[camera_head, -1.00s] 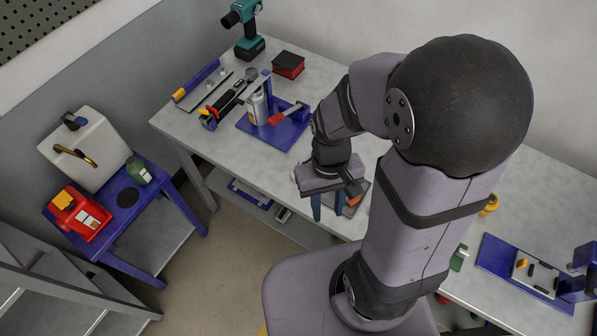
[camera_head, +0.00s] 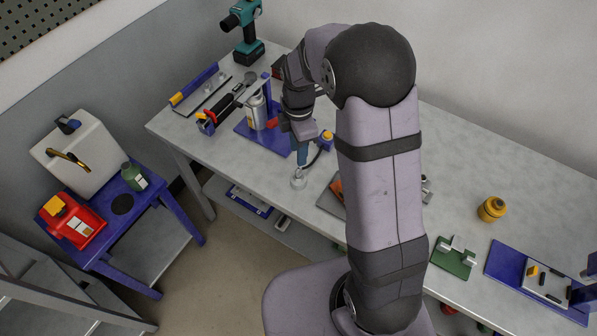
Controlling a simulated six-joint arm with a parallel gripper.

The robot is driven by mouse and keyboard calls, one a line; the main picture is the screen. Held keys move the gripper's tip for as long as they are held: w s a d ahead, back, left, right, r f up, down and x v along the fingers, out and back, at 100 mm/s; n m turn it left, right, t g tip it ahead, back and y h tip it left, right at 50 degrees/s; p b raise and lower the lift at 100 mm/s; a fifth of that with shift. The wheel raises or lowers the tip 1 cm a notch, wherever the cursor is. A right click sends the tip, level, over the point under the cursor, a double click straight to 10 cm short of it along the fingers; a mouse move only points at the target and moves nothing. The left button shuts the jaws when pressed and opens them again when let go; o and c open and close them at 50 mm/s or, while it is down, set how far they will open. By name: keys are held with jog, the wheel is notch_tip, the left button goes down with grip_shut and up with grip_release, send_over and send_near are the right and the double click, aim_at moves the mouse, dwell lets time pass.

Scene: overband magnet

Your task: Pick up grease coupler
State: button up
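My gripper (camera_head: 302,158) points down over the table's front part, left of my upright arm link. Its blue fingers overlap in this view, so the gap between them is hidden. A small silvery round piece (camera_head: 298,181) stands on the table just below the fingertips. A thin black hose (camera_head: 317,157) curves beside the fingers, near a small yellow and blue piece (camera_head: 327,137). I cannot tell which of these is the grease coupler, or whether the fingers touch any of them.
A blue tray (camera_head: 262,138) with a spray can (camera_head: 257,112) lies left of the gripper. A grey plate with an orange part (camera_head: 335,187) is partly behind my arm. A yellow jar (camera_head: 491,209) and green bracket (camera_head: 454,258) are to the right. The table's front left is clear.

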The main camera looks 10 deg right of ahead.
aim_at(298, 169)
jog(key=n, duration=0.4)
jog(key=shift+s, duration=0.1)
jog(key=n, duration=0.3)
jog(key=shift+n, duration=0.3)
jog(key=shift+f+p, duration=1.85)
jog(key=shift+f, duration=1.8)
grip_shut()
